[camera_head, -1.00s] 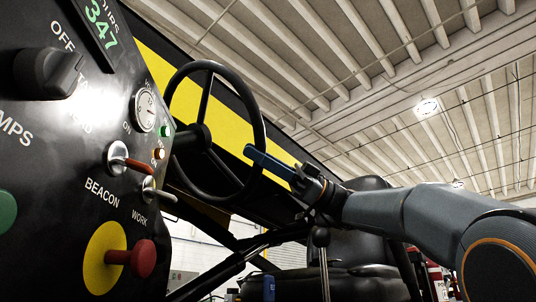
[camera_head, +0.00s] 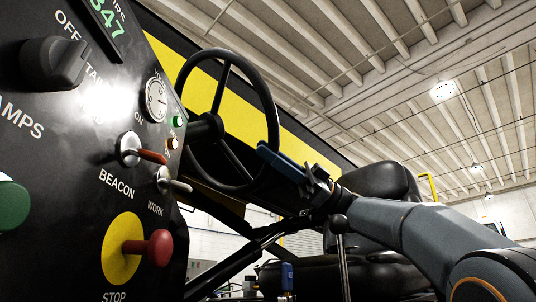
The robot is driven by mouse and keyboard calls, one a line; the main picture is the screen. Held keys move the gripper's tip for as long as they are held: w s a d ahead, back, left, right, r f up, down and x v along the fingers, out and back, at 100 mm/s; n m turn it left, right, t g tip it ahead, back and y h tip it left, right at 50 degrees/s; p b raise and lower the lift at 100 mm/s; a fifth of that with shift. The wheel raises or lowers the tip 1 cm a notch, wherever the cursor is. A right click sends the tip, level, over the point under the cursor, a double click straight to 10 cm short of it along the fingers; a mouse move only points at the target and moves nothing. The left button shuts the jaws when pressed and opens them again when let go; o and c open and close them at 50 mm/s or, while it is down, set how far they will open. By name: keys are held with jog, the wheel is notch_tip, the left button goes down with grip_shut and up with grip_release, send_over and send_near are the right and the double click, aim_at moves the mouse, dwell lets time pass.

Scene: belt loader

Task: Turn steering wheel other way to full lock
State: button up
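The black steering wheel (camera_head: 210,127) stands on a steep tilt beside the control panel. It has a round rim, a hub and thin spokes, one of them pointing up. My gripper (camera_head: 265,153) reaches in from the lower right. Its blue fingertips are at the lower right part of the rim and overlap it in the picture. I cannot tell whether they touch or grip the rim. The fingers are seen nearly edge-on, so the gap between them is hidden.
The black control panel (camera_head: 100,160) fills the left, with a red stop button (camera_head: 158,248), toggle switches (camera_head: 150,156) and a gauge (camera_head: 156,100). A lever with a round knob (camera_head: 338,224) stands below my gripper. A black seat (camera_head: 372,185) is behind my arm.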

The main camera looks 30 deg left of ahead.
jog(key=o, duration=0.4)
